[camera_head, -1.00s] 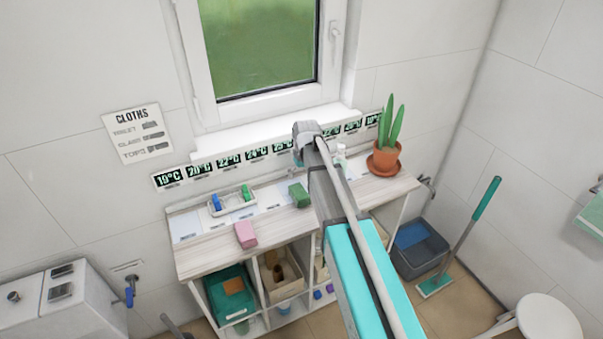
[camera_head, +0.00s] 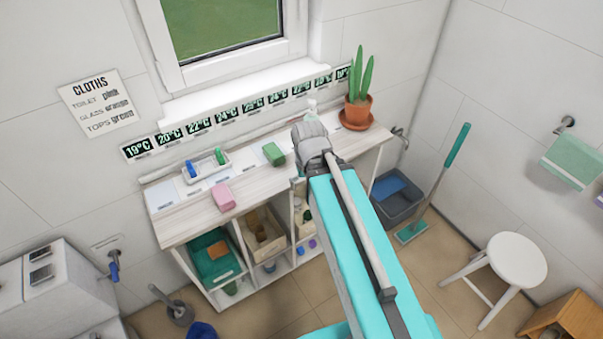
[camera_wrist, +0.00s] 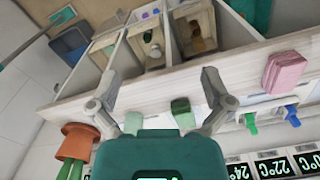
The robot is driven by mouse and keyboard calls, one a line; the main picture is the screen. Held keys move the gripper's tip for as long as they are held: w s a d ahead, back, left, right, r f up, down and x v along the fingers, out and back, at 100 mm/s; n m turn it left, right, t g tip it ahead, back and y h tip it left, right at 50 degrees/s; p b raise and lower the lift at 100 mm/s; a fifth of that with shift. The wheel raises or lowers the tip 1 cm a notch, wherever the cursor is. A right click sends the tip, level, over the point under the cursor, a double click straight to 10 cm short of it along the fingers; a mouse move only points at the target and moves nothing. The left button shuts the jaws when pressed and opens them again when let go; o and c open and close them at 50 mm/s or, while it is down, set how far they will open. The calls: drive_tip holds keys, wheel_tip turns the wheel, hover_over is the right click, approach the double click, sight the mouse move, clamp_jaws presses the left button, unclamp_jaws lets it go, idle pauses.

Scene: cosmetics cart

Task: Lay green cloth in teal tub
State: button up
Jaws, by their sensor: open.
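The green cloth (camera_head: 274,154) is a small folded block on the shelf top, right of the pink cloth (camera_head: 223,197). In the wrist view, the green cloth (camera_wrist: 182,112) shows beyond the gripper body, apart from the fingers. The teal tub (camera_head: 240,272) sits in the lower left shelf bay with an orange cloth (camera_head: 217,249) in it; a teal part shows at the wrist view's top edge (camera_wrist: 256,14). My gripper (camera_wrist: 161,76) is open and empty, above the shelf's front edge. Its fingers are hidden behind my arm in the head view.
A potted cactus (camera_head: 357,110) stands at the shelf's right end. A tray (camera_head: 205,168) with blue and green items lies at the back left. Right of the shelf are a grey tub (camera_head: 399,207), a mop (camera_head: 412,233) and a white stool (camera_head: 515,260). Floor in front is partly clear.

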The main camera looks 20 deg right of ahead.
drive_tip(key=r+n+p, duration=0.2)
drive_tip(key=n, duration=0.2)
hover_over(278, 155)
drive_tip(key=shift+d+f, duration=0.1)
drive_tip(key=shift+d, duration=0.05)
wheel_tip(278, 155, down, 9)
drive_tip(key=b, duration=0.9)
drive_tip(key=shift+r, duration=0.2)
idle(0.4)
drive_tip(key=shift+a+f+b, duration=0.2)
drive_tip(key=shift+f+b, duration=2.35)
drive_tip(key=shift+f, duration=0.05)
drive_tip(key=shift+c, duration=0.3)
